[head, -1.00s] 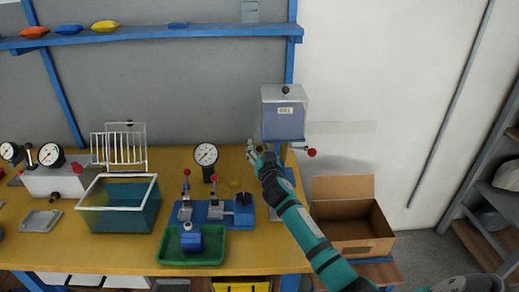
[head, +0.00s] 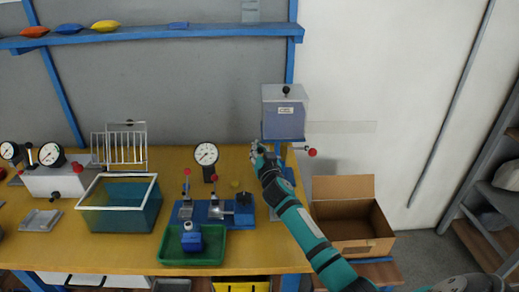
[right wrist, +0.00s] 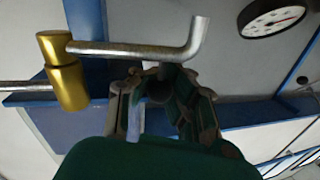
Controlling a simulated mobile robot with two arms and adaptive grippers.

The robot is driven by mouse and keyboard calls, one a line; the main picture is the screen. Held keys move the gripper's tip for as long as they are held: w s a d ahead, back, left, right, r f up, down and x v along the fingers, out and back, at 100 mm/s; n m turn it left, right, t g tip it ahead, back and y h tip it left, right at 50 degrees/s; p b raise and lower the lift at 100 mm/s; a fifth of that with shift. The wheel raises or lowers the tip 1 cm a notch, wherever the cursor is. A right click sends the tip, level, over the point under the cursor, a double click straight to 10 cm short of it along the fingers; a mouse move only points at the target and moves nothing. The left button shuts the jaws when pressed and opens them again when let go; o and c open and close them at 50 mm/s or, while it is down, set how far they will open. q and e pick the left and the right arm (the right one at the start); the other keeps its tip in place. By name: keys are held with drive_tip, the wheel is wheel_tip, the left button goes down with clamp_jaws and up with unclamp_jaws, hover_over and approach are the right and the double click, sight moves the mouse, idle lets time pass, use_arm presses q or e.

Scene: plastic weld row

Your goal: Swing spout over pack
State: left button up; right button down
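The spout (right wrist: 130,48) is a grey metal pipe with a bent end, joined to a brass fitting (right wrist: 62,72) in the right wrist view. It crosses just beyond my right fingertips. My right gripper (right wrist: 155,78) has its fingers apart with nothing clearly between them. Whether a finger touches the pipe, I cannot tell. In the head view my right gripper (head: 257,149) is below and left of the clear dispenser box (head: 284,112), and the spout is hidden or too small there. A blue block (head: 191,240), possibly the pack, is in the green tray (head: 219,252). My left gripper is out of view.
A blue fixture (head: 214,212) with red-knobbed levers stands behind the tray. A dial gauge (head: 206,155) stands behind it, near the gripper. A red-knobbed rod (head: 311,152) sticks out under the dispenser. An open carton (head: 350,228) stands right of the bench.

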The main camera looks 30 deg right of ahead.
sight(261, 152)
drive_tip(key=shift+s+r+n+y+p, duration=0.15)
drive_tip(key=shift+s+n+y+p, duration=0.15)
drive_tip(key=shift+y+p, duration=0.3)
drive_tip(key=n+y+p, duration=0.1)
drive_tip(key=s+y+p, duration=0.1)
drive_tip(key=n+t+y+p, duration=0.1)
drive_tip(key=p, duration=0.1)
drive_tip(key=shift+s+a+r+n+y, duration=0.2)
drive_tip(key=shift+s+n+y, duration=0.1)
drive_tip(key=shift+y, duration=0.1)
drive_tip(key=shift+s+n+y+p, duration=0.35)
drive_tip(key=shift+n+y, duration=0.15)
drive_tip(key=shift+y, duration=0.1)
drive_tip(key=y, duration=0.1)
drive_tip(key=s+n+y, duration=0.1)
drive_tip(key=shift+a+f+n+y, duration=0.1)
drive_tip(key=shift+f+n+y, duration=0.1)
drive_tip(key=shift+n+y, duration=0.1)
drive_tip(key=shift+s+n+g+y+b, duration=0.45)
drive_tip(key=shift+n+y, duration=0.35)
drive_tip(key=shift+y, duration=0.4)
drive_tip(key=shift+s+n+g+y+b, duration=0.3)
drive_tip(key=shift+s+n+y, duration=0.4)
drive_tip(key=shift+y, duration=0.5)
drive_tip(key=shift+w, duration=0.1)
drive_tip(key=c, duration=2)
unclamp_jaws()
